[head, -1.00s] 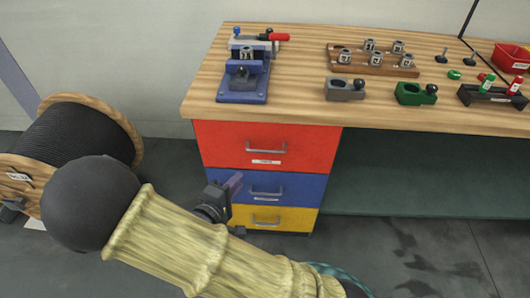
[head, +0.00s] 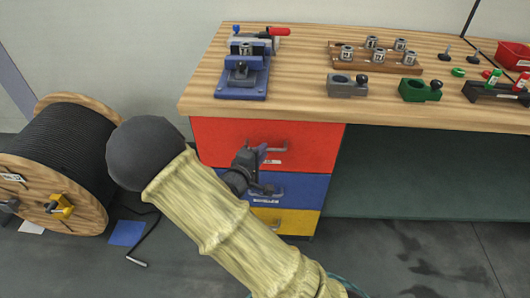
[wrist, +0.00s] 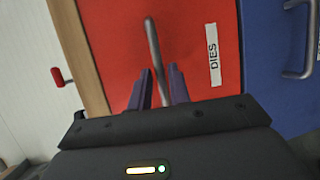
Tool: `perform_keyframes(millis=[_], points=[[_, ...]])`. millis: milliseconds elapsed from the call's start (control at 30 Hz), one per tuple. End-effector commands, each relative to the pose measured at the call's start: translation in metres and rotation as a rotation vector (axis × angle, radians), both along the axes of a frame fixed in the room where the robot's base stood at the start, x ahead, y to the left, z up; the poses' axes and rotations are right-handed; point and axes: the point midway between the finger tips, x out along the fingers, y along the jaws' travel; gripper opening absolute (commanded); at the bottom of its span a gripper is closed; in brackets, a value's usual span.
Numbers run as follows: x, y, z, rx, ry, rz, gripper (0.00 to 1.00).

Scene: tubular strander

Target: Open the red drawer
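The red drawer (head: 215,143) is the top one of three under the wooden bench and looks shut. In the wrist view its red front (wrist: 192,35) carries a white label reading "DIES" and a grey bar handle (wrist: 154,50). My gripper (head: 262,155) is in front of the red drawer near its handle (head: 272,149), which it partly hides in the head view. In the wrist view the two purple fingers (wrist: 160,88) are apart, one on each side of the lower part of the handle bar. I cannot tell whether they touch it.
Below are a blue drawer (head: 305,188) and a yellow drawer (head: 300,222). The bench top (head: 300,95) bears a blue vise-like fixture (head: 243,80) and several small parts. A cable reel (head: 90,205) stands on the floor at left. Right of the drawers is open space under the bench.

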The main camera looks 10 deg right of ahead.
Motion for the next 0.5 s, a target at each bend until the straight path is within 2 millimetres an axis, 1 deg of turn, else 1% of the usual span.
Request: perform_keyframes(millis=[33, 100, 200, 500], points=[[0.006, -0.006, -0.004, 0.001, -0.001, -0.003, 0.19], [0.012, -0.011, -0.005, 0.001, 0.000, -0.002, 0.19], [0.017, -0.015, -0.005, 0.001, 0.000, 0.000, 0.19], [0.018, -0.016, -0.005, 0.001, 0.001, 0.001, 0.19]])
